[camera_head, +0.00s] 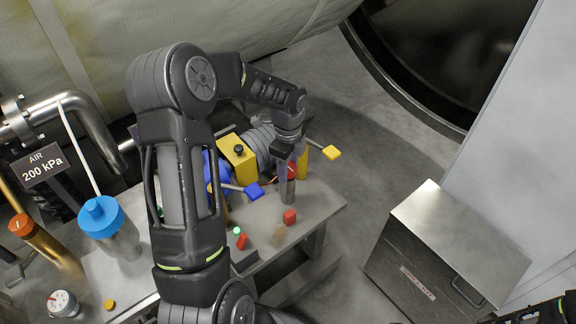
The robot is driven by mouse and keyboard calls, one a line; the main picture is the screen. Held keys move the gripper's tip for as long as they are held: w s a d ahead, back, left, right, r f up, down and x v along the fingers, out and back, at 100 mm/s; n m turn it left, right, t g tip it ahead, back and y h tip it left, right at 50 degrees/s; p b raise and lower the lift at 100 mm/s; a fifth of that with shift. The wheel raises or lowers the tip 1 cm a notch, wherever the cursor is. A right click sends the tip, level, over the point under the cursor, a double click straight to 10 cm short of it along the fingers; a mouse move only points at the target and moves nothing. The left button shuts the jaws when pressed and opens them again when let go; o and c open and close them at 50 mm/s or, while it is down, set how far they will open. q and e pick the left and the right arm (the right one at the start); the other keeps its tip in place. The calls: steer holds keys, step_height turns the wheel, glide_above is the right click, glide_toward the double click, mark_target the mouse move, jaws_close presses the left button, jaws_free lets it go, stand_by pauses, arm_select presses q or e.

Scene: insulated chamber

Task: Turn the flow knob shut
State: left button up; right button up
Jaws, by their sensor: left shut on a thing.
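My left arm reaches over the bench from below and bends down at the wrist. My left gripper (289,161) points down at a red knob (291,171) on top of a short metal post (288,191). Its fingers are shut on the red knob, which they partly hide. I cannot read the knob's turn angle. I take this red knob to be the flow knob, but no label on it is readable. My right gripper does not show; only a dark piece of my right arm is at the bottom right corner.
Blue (254,191) and yellow (331,152) lever handles flank the post. A blue-capped cylinder (100,217) and an "AIR 200 kPa" sign (43,166) stand left. Small red blocks lie on the bench (325,206). A metal box (448,250) stands right, with bare floor between.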

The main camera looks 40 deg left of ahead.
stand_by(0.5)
arm_select(q)
steer(key=o, duration=1.4)
step_height(320, 180, up, 8)
steer(key=shift+f, duration=0.1)
